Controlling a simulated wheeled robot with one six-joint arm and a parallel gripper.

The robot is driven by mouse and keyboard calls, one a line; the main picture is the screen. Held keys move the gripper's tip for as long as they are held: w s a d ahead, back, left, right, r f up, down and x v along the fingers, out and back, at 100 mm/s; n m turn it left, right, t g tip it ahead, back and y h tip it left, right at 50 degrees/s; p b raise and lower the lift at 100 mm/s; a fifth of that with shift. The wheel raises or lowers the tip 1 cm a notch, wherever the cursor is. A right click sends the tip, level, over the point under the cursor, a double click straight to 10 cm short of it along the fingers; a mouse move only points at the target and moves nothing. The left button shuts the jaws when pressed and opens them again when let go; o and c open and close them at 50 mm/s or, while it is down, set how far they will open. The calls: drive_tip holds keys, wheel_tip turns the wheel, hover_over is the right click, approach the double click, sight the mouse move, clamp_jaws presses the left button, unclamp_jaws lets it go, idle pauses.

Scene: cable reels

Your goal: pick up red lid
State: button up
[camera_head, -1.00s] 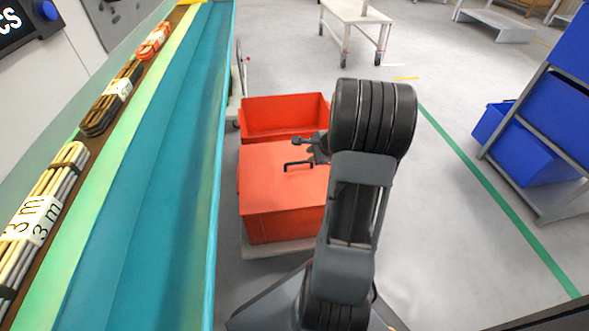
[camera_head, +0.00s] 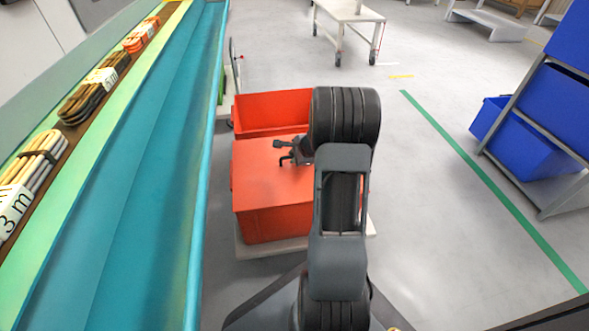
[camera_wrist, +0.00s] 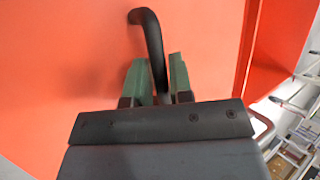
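The red lid (camera_head: 262,178) lies flat on top of a red box (camera_head: 270,224), and its surface fills most of the wrist view (camera_wrist: 60,80). A black bent handle (camera_head: 283,160) stands on the lid; in the wrist view it (camera_wrist: 147,27) runs down between my green fingers. My gripper (camera_head: 288,146) is at the handle, above the lid. In the wrist view the fingertips (camera_wrist: 158,72) are on either side of the handle, very close to it. I cannot tell whether they touch it. The handle's lower part is hidden behind the gripper.
An open red bin (camera_head: 262,112) stands just behind the box. A teal conveyor or bench (camera_head: 140,180) runs along the left with cable bundles (camera_head: 95,92) on its edge. Blue bins (camera_head: 525,135) sit on a rack at the right. The floor between is clear.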

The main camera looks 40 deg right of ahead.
drive_tip(key=shift+w+f, duration=0.25)
clamp_jaws()
drive_tip(key=shift+r, duration=0.1)
